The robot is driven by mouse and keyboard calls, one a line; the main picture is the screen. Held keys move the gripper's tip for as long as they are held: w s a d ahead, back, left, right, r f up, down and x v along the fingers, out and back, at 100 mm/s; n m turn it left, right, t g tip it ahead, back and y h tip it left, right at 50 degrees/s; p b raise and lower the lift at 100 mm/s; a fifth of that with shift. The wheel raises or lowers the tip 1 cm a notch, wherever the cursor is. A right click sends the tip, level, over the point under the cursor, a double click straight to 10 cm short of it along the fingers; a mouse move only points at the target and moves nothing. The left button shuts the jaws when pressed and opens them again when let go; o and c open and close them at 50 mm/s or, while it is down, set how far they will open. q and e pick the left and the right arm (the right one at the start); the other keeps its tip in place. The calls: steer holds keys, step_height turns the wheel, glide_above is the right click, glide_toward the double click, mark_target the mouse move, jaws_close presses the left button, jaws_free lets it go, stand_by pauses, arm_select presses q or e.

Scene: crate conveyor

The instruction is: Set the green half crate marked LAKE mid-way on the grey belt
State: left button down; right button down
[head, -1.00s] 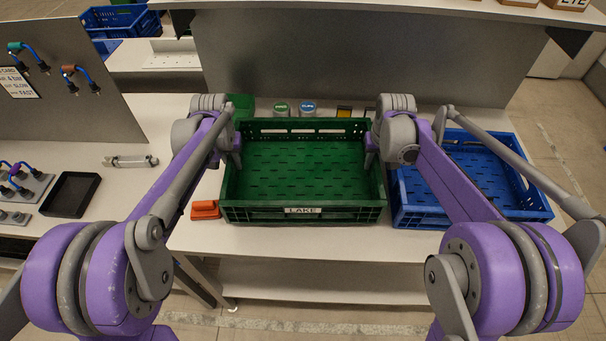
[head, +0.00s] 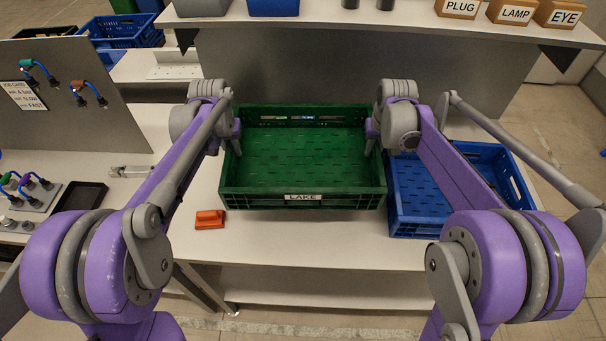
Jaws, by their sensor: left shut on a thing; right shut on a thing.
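The green half crate (head: 303,199) with a LAKE label on its front wall is in the middle of the head view, level and empty inside. My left gripper (head: 236,143) is shut on its left wall. My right gripper (head: 371,140) is shut on its right wall. The crate appears held a little above the white table (head: 290,250). The fingertips are partly hidden by the walls and my wrists. I cannot make out a grey belt in this view.
A blue crate (head: 420,222) stands close to the right of the green one, partly behind my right arm. An orange object (head: 210,219) lies at the front left. A shelf (head: 400,22) with labelled boxes is behind.

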mark_target(236, 167)
arm_select(q)
steer(key=shift+f, duration=0.1)
arm_select(e)
steer(key=shift+f, duration=0.1)
